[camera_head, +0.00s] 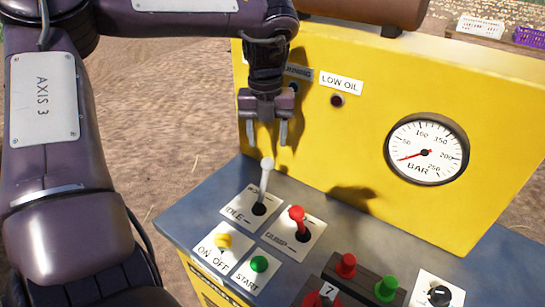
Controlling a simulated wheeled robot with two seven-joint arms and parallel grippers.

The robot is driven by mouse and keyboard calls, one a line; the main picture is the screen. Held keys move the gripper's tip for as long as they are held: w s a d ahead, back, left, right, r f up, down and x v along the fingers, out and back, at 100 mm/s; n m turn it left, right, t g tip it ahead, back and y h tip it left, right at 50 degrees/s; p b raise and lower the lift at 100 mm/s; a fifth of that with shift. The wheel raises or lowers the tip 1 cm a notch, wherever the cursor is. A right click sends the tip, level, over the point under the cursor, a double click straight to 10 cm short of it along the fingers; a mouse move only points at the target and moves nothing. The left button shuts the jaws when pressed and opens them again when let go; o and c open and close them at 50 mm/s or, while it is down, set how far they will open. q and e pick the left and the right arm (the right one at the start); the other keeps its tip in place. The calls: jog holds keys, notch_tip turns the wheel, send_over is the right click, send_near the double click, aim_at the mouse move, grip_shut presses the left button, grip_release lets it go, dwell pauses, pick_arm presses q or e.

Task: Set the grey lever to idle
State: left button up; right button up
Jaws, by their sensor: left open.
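The grey lever (265,180) rises from a white plate (243,209) on the grey console. The plate carries the word IDLE at its lower left and another label, hard to read, at its upper side. The lever stands nearly upright, its pale tip leaning slightly toward the panel. My left gripper (267,132) hangs just above the lever's tip, pointing down, with its two fingers apart and nothing between them. It appears not to touch the lever. My right gripper is not in view.
A red lever (297,220) stands right beside the grey one. A yellow knob (223,240), a green START button (259,264), red and green buttons (386,287) and a black dial (439,295) sit nearby. The yellow panel (365,110) with a gauge (427,149) rises behind.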

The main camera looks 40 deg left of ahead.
aim_at(268, 159)
pick_arm(q)
notch_tip(268, 159, down, 7)
dwell(0.3)
grip_shut()
dwell(0.3)
